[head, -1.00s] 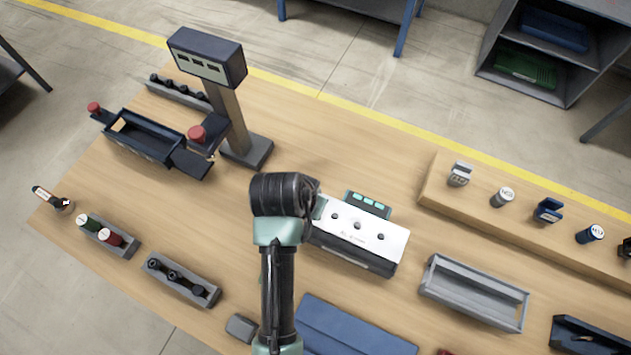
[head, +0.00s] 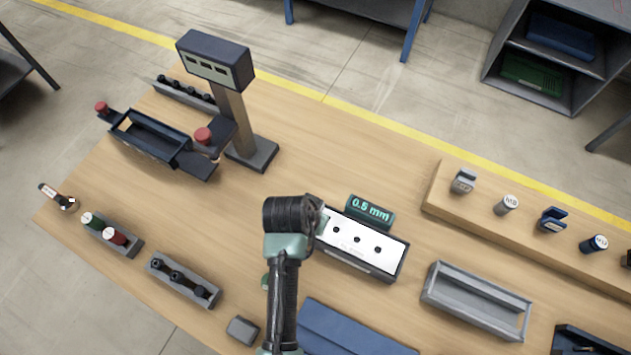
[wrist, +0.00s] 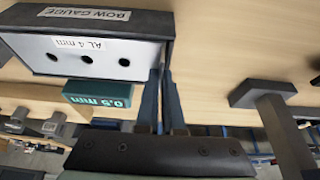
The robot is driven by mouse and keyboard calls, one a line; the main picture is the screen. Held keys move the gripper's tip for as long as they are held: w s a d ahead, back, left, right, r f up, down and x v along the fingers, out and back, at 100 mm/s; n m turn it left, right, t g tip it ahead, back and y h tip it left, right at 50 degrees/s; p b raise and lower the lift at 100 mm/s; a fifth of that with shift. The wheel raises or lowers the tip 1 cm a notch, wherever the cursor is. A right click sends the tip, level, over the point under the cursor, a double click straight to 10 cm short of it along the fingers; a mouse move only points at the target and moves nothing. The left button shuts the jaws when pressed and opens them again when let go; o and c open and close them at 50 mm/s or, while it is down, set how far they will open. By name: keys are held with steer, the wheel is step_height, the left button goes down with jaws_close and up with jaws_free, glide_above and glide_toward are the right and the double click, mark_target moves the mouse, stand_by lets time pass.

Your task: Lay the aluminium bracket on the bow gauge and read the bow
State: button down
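The aluminium bracket (head: 366,241) is a pale flat plate with three dark holes. It lies along the top of the dark bow gauge (head: 356,263). In the wrist view the bracket (wrist: 92,58) carries an "AL 4 mm" mark, and the bow gauge (wrist: 140,25) carries its name label. The green display (head: 370,211) reads 0.5 mm; the display also shows in the wrist view (wrist: 98,95). My gripper (wrist: 163,82) has its two fingers close together at one end of the bracket. Whether they still pinch it cannot be told. In the head view my wrist hides the fingertips.
A grey open tray (head: 475,300) stands to the right of the gauge, and a blue flat item (head: 350,330) lies in front. A raised shelf (head: 440,203) with small parts is at the right. A column with a display box (head: 215,62) stands at the back left.

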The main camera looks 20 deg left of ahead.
steer(key=shift+f, duration=0.2)
steer(key=c, duration=1.1)
jaws_free()
steer(key=shift+o, duration=0.2)
steer(key=shift+r, duration=0.35)
steer(key=v, duration=1.2)
steer(key=shift+r, duration=0.3)
steer(key=shift+w, duration=0.1)
